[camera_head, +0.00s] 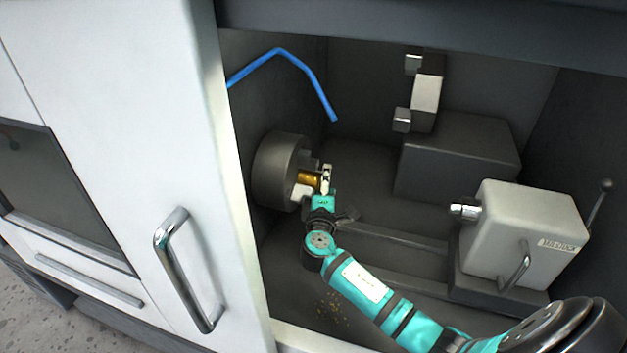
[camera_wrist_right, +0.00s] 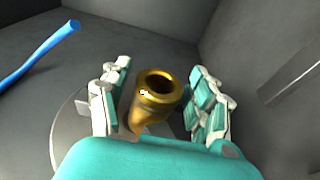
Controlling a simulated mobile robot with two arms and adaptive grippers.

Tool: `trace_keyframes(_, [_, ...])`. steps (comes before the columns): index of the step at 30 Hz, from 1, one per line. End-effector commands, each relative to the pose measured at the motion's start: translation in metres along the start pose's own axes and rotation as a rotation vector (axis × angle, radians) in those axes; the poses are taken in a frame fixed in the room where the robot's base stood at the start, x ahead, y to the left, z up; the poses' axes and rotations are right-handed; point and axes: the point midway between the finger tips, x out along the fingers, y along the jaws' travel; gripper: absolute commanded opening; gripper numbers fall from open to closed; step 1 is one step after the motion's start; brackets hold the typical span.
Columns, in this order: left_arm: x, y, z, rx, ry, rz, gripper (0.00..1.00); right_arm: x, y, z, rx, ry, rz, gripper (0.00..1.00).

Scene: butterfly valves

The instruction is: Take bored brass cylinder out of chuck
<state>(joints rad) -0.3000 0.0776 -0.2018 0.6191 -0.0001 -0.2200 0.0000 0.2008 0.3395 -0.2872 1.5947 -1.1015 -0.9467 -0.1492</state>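The bored brass cylinder (camera_head: 309,180) sticks out of the grey round chuck (camera_head: 274,172) on the left wall of the machine's inside. In the right wrist view the brass cylinder (camera_wrist_right: 152,100) shows its open bore facing up towards the camera. My right gripper (camera_head: 323,180) is at the cylinder, with one finger on each side of it. In the wrist view the right gripper's fingers (camera_wrist_right: 160,95) stand apart, with narrow gaps beside the cylinder. The chuck (camera_wrist_right: 72,118) is partly hidden behind the fingers. My left gripper is not in view.
A blue bent hose (camera_head: 290,55) hangs above the chuck. A tool turret (camera_head: 427,92) stands at the back, and a light grey tailstock (camera_head: 525,232) with a lever is on the right. The white sliding door (camera_head: 120,120) with its handle borders the opening on the left.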

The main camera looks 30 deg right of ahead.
Motion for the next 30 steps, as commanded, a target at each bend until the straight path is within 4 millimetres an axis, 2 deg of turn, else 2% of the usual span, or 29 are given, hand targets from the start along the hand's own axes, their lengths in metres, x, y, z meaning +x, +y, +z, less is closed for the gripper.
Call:
trace_keyframes(2, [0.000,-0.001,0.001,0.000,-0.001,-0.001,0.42,0.000,0.000,0.000,0.000,0.000,0.000,0.49])
trace_keyframes(13, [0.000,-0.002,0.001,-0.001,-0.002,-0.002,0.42,0.000,-0.001,0.000,0.000,0.000,-0.001,0.00])
trace_keyframes(24, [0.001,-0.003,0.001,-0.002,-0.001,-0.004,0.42,0.000,0.002,-0.001,0.002,0.001,0.003,0.00])
trace_keyframes(30, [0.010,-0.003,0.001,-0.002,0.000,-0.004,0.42,0.000,0.005,-0.001,0.005,0.002,0.005,0.00])
